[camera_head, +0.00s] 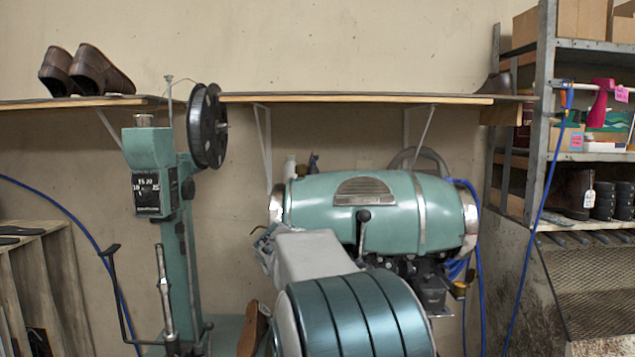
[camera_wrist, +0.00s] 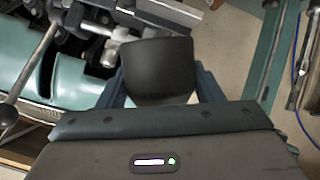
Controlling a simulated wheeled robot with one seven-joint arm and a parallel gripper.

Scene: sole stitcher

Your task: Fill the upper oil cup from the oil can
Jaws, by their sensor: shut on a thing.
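In the wrist view my gripper (camera_wrist: 158,82) is shut on a dark, smooth, rounded body, which I take for the oil can (camera_wrist: 157,70). It fills the space between the two fingers, and its spout cannot be made out. In the head view my own arm hides the gripper and the can. The green stitcher (camera_head: 385,205) stands behind my arm. A small brassy fitting (camera_head: 313,163) on top of its drum at the left may be the upper oil cup. Another small brassy cup (camera_head: 459,289) hangs low at its right. I cannot see the oil level.
A green column with a black reel (camera_head: 207,127) stands left of the stitcher. A wall shelf (camera_head: 380,98) runs above, with brown shoes (camera_head: 88,70) at its left. A metal rack (camera_head: 545,110) with boxes stands at the right. Blue hoses (camera_head: 482,270) hang beside the stitcher.

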